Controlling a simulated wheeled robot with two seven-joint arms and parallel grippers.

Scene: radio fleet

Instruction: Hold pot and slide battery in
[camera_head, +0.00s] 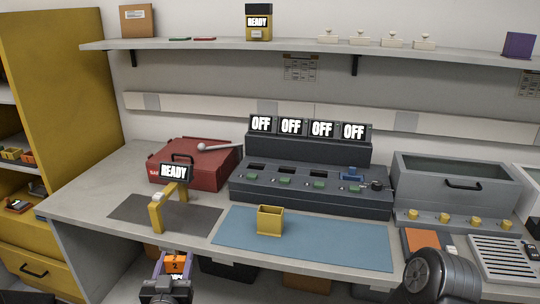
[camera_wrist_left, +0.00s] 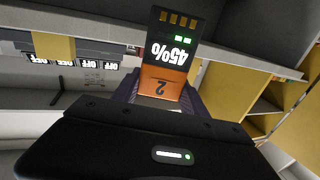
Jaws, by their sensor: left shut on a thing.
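A small open-topped yellow pot (camera_head: 269,222) stands upright on the blue mat (camera_head: 335,243). My left gripper (camera_head: 174,268) is in front of the bench, low in the head view. It is shut on an orange and black battery (camera_wrist_left: 163,82) marked "2". In the left wrist view the battery's black end shows "45%", green lights and gold contacts. The battery is apart from the pot, which lies to its right and farther back. My right arm comes in at the lower right, but its gripper does not show.
A yellow stand (camera_head: 157,216) with a "READY" display is on a dark mat. Behind the pot is a grey console (camera_head: 310,193) with several "OFF" displays. A red toolbox (camera_head: 180,166) stands left of it; a grey bin (camera_head: 455,178) is at right. The blue mat is otherwise clear.

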